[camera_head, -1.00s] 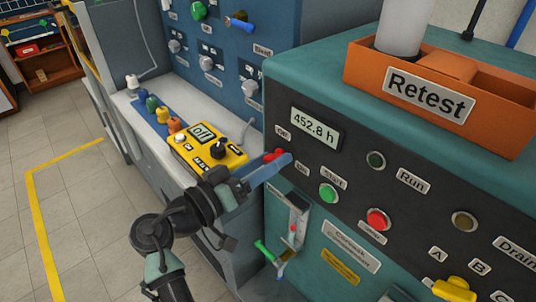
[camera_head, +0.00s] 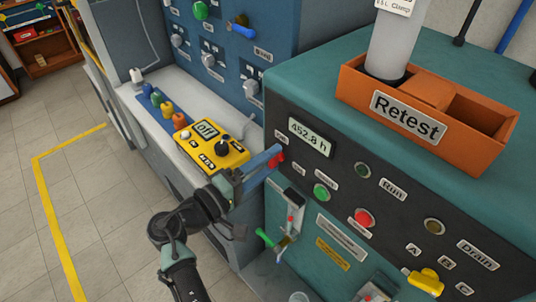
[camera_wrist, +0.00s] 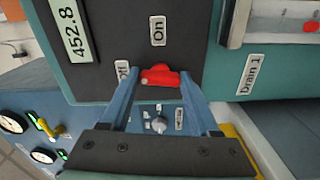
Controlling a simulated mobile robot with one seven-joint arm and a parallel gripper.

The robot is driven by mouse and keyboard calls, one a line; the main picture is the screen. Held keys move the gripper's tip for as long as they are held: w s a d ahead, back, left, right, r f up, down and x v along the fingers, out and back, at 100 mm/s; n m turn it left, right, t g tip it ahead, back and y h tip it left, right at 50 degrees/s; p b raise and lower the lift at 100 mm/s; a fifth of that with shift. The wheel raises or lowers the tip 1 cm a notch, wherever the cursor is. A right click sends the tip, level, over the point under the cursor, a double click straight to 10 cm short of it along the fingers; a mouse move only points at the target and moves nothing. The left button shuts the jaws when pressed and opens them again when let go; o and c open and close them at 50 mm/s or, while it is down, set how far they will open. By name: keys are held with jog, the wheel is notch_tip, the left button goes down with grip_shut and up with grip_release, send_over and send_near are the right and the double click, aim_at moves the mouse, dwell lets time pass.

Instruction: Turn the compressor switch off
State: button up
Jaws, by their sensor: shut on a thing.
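The compressor switch is a red knob (camera_head: 276,160) at the left end of the black panel on the teal machine. It also shows in the wrist view (camera_wrist: 160,76), with an "On" label above it and an "Off" label, partly covered by a finger, to its left. My gripper (camera_head: 272,160) reaches it from the left, its blue fingers on either side of the knob. In the wrist view my gripper (camera_wrist: 160,78) is shut on the knob between its fingertips. I cannot tell which label the knob points to.
Right of the switch are a green button (camera_head: 321,193), a red button (camera_head: 364,217) and a yellow knob (camera_head: 426,281). A yellow meter (camera_head: 212,146) lies on the ledge close behind my gripper. An orange tray (camera_head: 480,150) marked "Retest" stands on the machine.

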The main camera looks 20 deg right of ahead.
jog(key=shift+n+p, duration=0.35)
jog(key=shift+n, duration=0.25)
jog(key=o, duration=1.4)
jog(key=shift+c, duration=0.2)
jog(key=shift+a, duration=0.1)
jog(key=v, duration=1.3)
jog(key=shift+b, duration=0.35)
